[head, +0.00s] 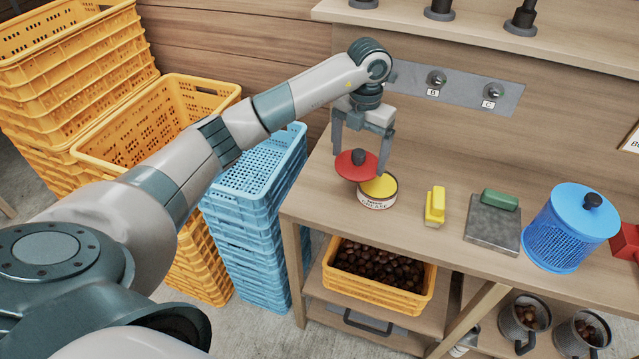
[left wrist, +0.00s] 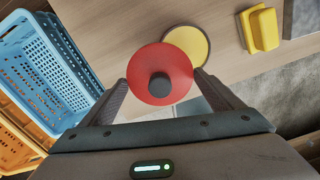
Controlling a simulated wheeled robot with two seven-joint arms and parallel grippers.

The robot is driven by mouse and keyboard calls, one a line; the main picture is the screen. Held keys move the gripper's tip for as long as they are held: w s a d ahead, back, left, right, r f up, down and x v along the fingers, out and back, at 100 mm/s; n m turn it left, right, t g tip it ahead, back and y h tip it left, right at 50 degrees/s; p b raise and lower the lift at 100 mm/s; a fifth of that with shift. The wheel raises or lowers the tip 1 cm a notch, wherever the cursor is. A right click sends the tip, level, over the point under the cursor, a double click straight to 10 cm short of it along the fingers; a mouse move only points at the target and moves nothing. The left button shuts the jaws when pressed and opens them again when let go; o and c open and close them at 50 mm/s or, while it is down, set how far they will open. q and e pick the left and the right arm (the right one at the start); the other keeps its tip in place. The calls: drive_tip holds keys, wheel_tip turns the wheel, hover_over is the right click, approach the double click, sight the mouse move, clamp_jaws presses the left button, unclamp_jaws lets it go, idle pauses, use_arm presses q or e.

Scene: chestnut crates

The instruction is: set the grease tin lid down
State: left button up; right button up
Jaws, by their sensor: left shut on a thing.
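The grease tin lid (head: 347,170) is a red disc with a dark knob, and it also shows in the left wrist view (left wrist: 178,62). My left gripper (head: 360,158) is shut on the lid, with a finger on each side of it, and points down over the bench's left end. The open grease tin (head: 378,200), white with lettering and yellow grease inside, stands just right of the lid. The lid overlaps the tin's left edge in the head view; the exact gap is hard to tell. My right gripper is out of view.
The wooden bench (head: 315,208) has bare room left of the tin. To the right lie a yellow brush-like block (head: 435,206), a grey plate (head: 491,229) with a green block (head: 500,199), and a blue lidded basket (head: 562,235). Blue crates (head: 285,160) stand beside the bench.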

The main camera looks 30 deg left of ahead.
use_arm(q)
drive_tip(key=p, duration=0.4)
hover_over(319, 194)
drive_tip(key=f, duration=0.4)
drive_tip(key=shift+w+d+f, duration=0.15)
drive_tip(key=shift+d+f, duration=0.25)
drive_tip(key=shift+s+a+f, duration=0.25)
drive_tip(key=shift+a+f, duration=0.05)
drive_tip(key=shift+f, duration=0.1)
wheel_tip(319, 194, down, 3)
drive_tip(key=shift+f+p, duration=0.1)
drive_tip(key=shift+p, duration=0.9)
drive_tip(key=shift+f, duration=0.4)
drive_tip(key=shift+f, duration=0.2)
